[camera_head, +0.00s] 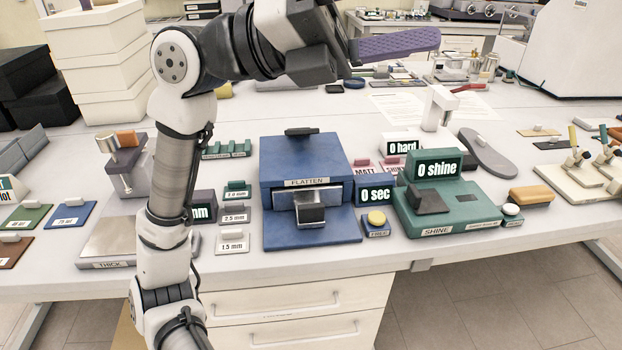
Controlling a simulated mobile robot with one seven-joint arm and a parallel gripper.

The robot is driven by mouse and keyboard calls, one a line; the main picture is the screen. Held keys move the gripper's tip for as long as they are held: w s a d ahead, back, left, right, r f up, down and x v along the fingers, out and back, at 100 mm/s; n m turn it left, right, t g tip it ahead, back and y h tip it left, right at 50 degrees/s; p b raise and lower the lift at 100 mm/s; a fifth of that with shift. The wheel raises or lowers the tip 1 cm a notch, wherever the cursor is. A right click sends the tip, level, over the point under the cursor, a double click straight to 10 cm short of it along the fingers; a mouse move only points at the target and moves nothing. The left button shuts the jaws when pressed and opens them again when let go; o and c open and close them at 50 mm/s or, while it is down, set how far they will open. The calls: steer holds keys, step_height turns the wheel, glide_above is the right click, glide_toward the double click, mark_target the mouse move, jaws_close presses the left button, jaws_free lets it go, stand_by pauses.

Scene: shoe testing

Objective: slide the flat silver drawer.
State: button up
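The flat silver drawer (306,196) sits in the front slot of the blue FLATTEN device (300,155) in the middle of the table. A blocky silver and dark handle (310,213) sticks out from its front. How far the drawer is out of the slot is hard to tell. My gripper (352,48) is at the top of the view, above and behind the device and well apart from the drawer. It appears shut on the left end of a purple shoe sole (398,43), held in the air. The fingertips are small and partly hidden.
A "0 sec" display (376,194) and a yellow button (376,218) stand right of the device. The green SHINE device (445,205) is further right. Small labelled plates (232,241) and the THICK device (110,243) lie left. My arm covers part of the left side.

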steer(key=w+d+f+n+t+y, duration=0.45)
steer(key=w+d+f+y, duration=0.2)
steer(key=w+f, duration=0.2)
steer(key=n+t+y, duration=0.2)
steer(key=n+y, duration=0.7)
steer(key=y, duration=0.4)
glide_above(311, 205)
step_height(311, 205, down, 18)
steer(key=shift+g, duration=0.25)
step_height(311, 205, down, 13)
steer(key=p, duration=0.3)
steer(key=shift+f, duration=0.15)
